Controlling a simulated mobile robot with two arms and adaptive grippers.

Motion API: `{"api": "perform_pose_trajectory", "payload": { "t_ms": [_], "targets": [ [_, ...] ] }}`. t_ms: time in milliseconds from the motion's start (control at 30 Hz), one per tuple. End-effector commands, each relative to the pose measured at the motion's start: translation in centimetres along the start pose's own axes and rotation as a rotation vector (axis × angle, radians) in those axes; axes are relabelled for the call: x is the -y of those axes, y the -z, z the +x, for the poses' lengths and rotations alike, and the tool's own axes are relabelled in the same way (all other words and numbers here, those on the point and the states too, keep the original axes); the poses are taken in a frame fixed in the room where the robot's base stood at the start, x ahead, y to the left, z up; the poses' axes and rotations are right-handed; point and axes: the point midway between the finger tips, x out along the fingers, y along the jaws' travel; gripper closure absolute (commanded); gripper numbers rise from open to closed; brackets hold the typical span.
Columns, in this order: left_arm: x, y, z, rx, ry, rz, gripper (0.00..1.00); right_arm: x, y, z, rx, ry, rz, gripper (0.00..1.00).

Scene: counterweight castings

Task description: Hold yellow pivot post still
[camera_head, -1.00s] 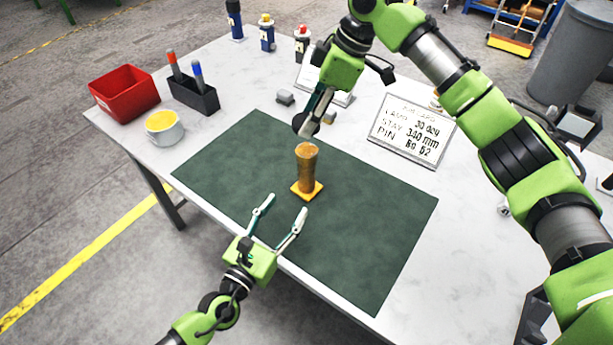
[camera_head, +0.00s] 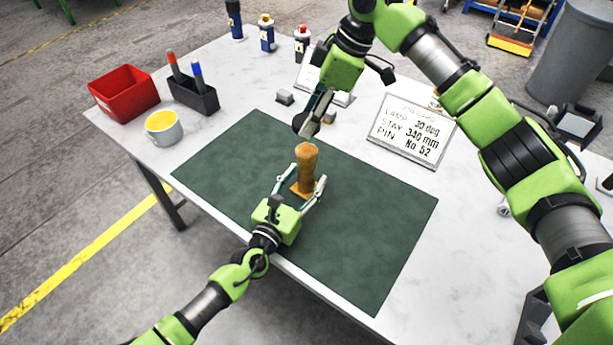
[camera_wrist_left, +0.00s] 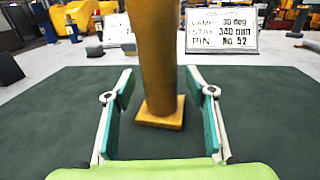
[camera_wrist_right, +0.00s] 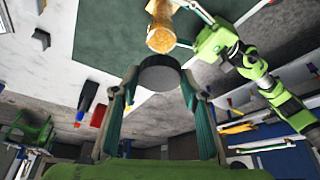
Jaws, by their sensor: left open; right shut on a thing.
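The yellow pivot post (camera_head: 306,160) stands upright on its square yellow foot on the green mat (camera_head: 230,160). My left gripper (camera_head: 301,181) is open, low over the mat, with one finger on each side of the post. In the left wrist view the post (camera_wrist_left: 156,50) rises between and beyond the fingertips, with gaps on both sides. My right gripper (camera_head: 317,108) is shut on a dark round piece (camera_wrist_right: 160,74). It holds this piece just behind the post's top in the head view. Whether that piece touches the post cannot be told.
A job card (camera_head: 411,130) stands right of the mat. A red bin (camera_head: 125,96), a pen holder (camera_head: 196,98) and a yellow-filled cup (camera_head: 163,130) are at the left. Small grey blocks (camera_head: 284,97) lie behind the mat. The mat's right part is clear.

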Motion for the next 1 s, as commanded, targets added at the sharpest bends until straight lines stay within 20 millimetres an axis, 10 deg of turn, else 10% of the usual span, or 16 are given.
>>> {"api": "perform_pose_trajectory", "payload": {
  "t_ms": [433,667,1000],
  "targets": [
    [0.0,0.0,1.1,0.000,0.000,0.000,0.49,0.0,0.0,0.0,0.000,0.000,0.000,0.68],
    [0.0,0.0,1.1,0.000,0.000,0.000,1.00,0.0,0.0,0.0,0.000,0.000,0.000,0.68],
    [0.0,0.0,1.1,0.000,0.000,0.000,1.00,0.1,-1.1,2.4,-0.001,0.003,0.002,0.68]
  ]
}}
